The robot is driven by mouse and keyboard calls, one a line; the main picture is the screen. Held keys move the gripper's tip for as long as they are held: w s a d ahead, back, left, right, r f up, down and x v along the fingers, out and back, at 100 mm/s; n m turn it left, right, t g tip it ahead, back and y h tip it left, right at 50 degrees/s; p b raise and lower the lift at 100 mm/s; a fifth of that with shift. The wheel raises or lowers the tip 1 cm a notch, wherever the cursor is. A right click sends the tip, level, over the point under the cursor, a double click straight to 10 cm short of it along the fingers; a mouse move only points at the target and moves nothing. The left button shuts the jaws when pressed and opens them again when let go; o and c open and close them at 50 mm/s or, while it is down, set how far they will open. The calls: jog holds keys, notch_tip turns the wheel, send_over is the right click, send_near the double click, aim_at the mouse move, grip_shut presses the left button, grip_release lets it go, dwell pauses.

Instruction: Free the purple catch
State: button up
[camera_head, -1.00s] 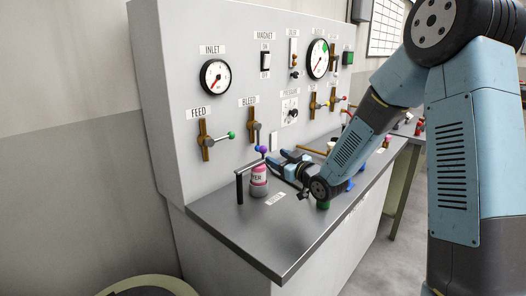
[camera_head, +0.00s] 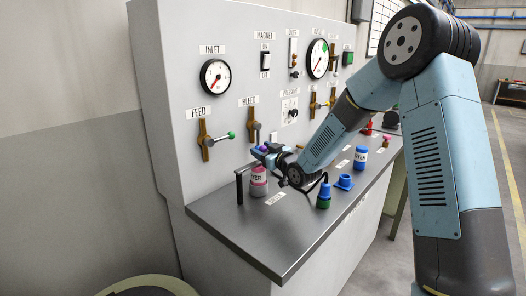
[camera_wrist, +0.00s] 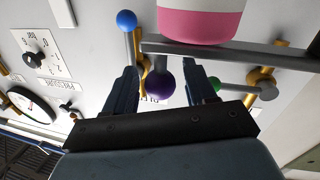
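The purple catch shows as a purple ball knob (camera_wrist: 160,83) on a short stem in the wrist view, between my two fingers. My gripper (camera_wrist: 162,74) is open, one finger on each side of the ball, with gaps visible. In the head view my gripper (camera_head: 263,151) is at the purple knob (camera_head: 261,148), above the bench near the panel, and partly covers it. A dark post with a bar (camera_head: 240,187) stands just left of it. A pink and white canister (camera_head: 259,175) stands beside the post, under the gripper.
The panel carries the green-knobbed FEED lever (camera_head: 217,139), the BLEED lever (camera_head: 253,126) and gauges. The front left bench top (camera_head: 257,226) is clear.

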grip_shut()
dwell(0.3)
